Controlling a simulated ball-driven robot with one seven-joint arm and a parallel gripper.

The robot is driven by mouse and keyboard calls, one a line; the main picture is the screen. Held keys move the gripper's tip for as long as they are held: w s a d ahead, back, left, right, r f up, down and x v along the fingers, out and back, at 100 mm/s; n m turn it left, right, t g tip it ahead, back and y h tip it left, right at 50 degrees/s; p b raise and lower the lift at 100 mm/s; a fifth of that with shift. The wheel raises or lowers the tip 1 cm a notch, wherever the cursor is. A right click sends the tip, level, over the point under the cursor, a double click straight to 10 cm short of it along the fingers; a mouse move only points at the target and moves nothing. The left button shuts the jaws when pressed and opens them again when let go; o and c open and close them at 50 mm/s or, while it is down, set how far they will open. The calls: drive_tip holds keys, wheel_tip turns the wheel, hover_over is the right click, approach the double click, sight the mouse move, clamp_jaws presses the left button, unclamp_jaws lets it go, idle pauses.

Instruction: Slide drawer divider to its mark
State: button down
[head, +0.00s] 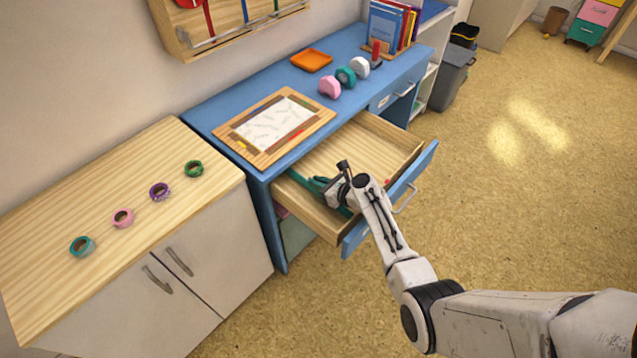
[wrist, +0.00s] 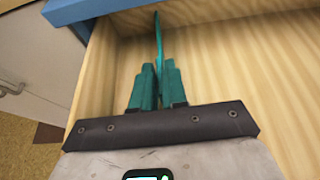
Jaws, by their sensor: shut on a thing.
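The drawer (head: 372,148) is pulled open below the blue desk; its pale wooden inside also shows in the wrist view (wrist: 225,50). The divider (wrist: 158,38) is a thin teal upright plate near the drawer's left side. My gripper (wrist: 158,72) has teal stepped fingers shut on the divider's near part; its far end reaches toward the drawer's back wall. In the head view my gripper (head: 328,187) is low inside the drawer's left part, and my wrist hides much of the divider. A small red spot (head: 387,181) shows near the drawer's front; I cannot tell whether it is the mark.
The blue desk (head: 345,88) holds a framed board (head: 274,127), an orange tray (head: 312,60), several coloured blocks and books. A wooden-topped cabinet (head: 120,180) with several tape rolls stands left. The drawer's right part is clear. Floor (head: 500,230) is open at right.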

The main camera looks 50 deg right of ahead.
drive_tip(key=d+b, duration=0.2)
drive_tip(key=d, duration=0.2)
drive_tip(key=d+b, duration=0.2)
drive_tip(key=d, duration=0.3)
drive_tip(key=d+b, duration=0.2)
drive_tip(key=d, duration=0.2)
drive_tip(key=shift+w+d+f+b, duration=0.15)
drive_tip(key=shift+w+d+b, duration=0.1)
drive_tip(key=shift+b, duration=0.1)
drive_tip(key=shift+d, duration=0.25)
drive_tip(key=c, duration=1.2)
unclamp_jaws()
drive_tip(key=shift+c, duration=0.2)
drive_tip(key=shift+s+r, duration=0.1)
drive_tip(key=shift+r, duration=0.15)
